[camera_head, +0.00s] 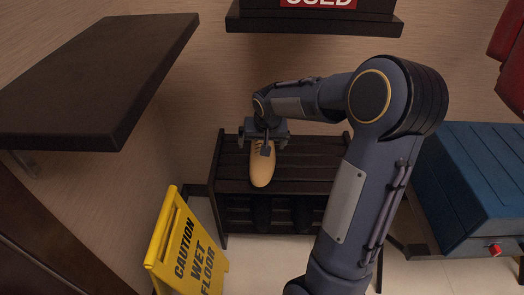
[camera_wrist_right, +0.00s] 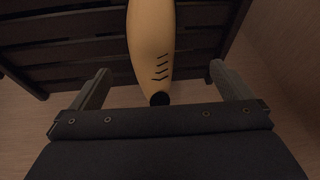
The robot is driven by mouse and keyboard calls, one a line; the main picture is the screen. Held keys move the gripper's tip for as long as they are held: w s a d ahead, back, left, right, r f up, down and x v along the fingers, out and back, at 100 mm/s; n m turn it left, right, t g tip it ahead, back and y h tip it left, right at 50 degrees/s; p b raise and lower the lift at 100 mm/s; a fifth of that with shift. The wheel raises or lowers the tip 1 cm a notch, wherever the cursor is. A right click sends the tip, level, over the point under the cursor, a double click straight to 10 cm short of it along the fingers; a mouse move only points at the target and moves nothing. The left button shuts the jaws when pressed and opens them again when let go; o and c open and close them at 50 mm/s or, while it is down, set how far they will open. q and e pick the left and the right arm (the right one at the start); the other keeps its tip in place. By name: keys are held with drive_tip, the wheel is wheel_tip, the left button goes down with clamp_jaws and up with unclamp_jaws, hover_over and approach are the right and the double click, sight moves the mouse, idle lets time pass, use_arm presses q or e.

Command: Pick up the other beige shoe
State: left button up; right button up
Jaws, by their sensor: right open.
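A single beige shoe (camera_head: 262,168) lies on top of the dark slatted rack (camera_head: 316,172) in the head view, its toe toward the front. My right gripper (camera_head: 263,142) is above the shoe's rear end, reaching in from the right. In the right wrist view the shoe (camera_wrist_right: 151,45) runs up from the middle, with dark lace marks and a dark opening near the palm. The right gripper (camera_wrist_right: 160,88) is open, one finger on each side of the shoe, with gaps on both sides. My left gripper is not in view.
A yellow wet floor sign (camera_head: 187,245) stands at the front left of the rack. A dark shelf (camera_head: 95,75) juts out at upper left. A blue box-like unit (camera_head: 478,185) is at right. Dark shapes sit on the rack's lower level, too dim to identify.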

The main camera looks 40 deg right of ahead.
drive_tip(key=shift+m+h, duration=0.4)
drive_tip(key=shift+h, duration=0.2)
drive_tip(key=w+d+f, duration=0.1)
drive_tip(key=f, duration=0.1)
drive_tip(key=w+d+f, duration=0.3)
drive_tip(key=shift+w+d+f, duration=0.2)
drive_tip(key=shift+w+f, duration=0.2)
drive_tip(key=b+x, duration=0.1)
drive_tip(key=x, duration=0.2)
drive_tip(key=shift+d, duration=0.1)
drive_tip(key=x, duration=0.1)
drive_tip(key=b+x, duration=0.1)
drive_tip(key=x, duration=0.1)
drive_tip(key=b+x, duration=0.1)
drive_tip(key=x, duration=0.1)
drive_tip(key=shift+w+f, duration=0.1)
drive_tip(key=shift+w, duration=0.2)
drive_tip(key=c, duration=1.1)
drive_tip(key=shift+r, duration=0.2)
